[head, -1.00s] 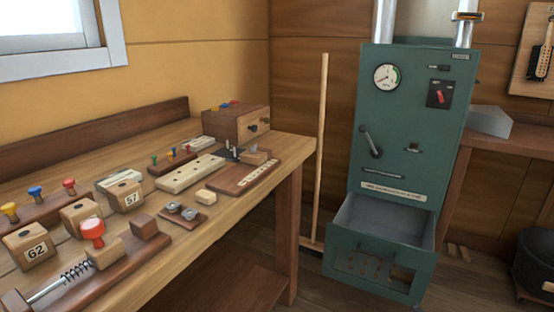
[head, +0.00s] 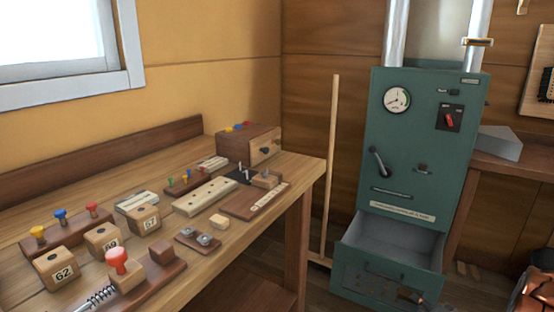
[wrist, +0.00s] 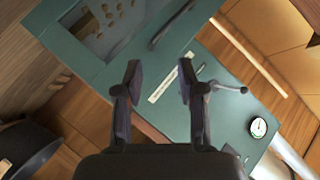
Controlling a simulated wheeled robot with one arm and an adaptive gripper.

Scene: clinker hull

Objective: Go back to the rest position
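My gripper (wrist: 158,80) is open and empty in the wrist view, its two dark fingers apart. The green cabinet (wrist: 225,110) shows tilted behind them, with nothing between the fingertips. In the head view the same cabinet (head: 420,130) stands upright at the right, with its bottom drawer (head: 395,240) pulled open. An orange and dark part of my arm shows at the lower right edge of the head view. I cannot make out my gripper clearly there.
A wooden bench (head: 320,175) at the left carries numbered blocks, coloured pegs and a wooden box (head: 240,145). A thin wooden pole (head: 331,150) stands between bench and cabinet. A black bucket (wrist: 30,150) is at the lower left of the wrist view. A side shelf (head: 510,170) is right of the cabinet.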

